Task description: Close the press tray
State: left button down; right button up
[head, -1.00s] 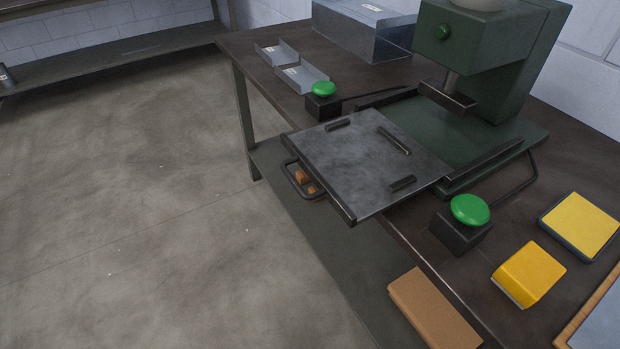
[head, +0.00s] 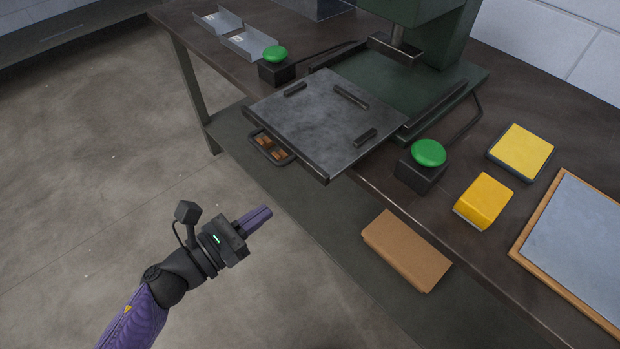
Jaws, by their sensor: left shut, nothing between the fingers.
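The press tray (head: 318,118) is a flat grey metal plate with several dark bars on it. It is pulled out from the green press (head: 430,80) and overhangs the front edge of the bench. Its dark loop handle (head: 268,153) sticks out at the front. My left gripper (head: 262,217) is shut and empty, with purple fingers. It is in the air in front of the bench, below the handle in the picture and apart from it. My right gripper is not in view.
Green buttons on black boxes stand left (head: 275,55) and right (head: 429,155) of the tray. Yellow blocks (head: 485,200) and a wood-framed board (head: 580,240) lie to the right. A brown box (head: 406,250) is on the lower shelf. The floor at left is clear.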

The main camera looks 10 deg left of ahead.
aim_at(316, 175)
pick_arm(q)
jog(key=x, duration=0.9)
jog(key=shift+w+d, duration=0.2)
jog(key=shift+w, duration=0.05)
jog(key=shift+w+d, duration=0.2)
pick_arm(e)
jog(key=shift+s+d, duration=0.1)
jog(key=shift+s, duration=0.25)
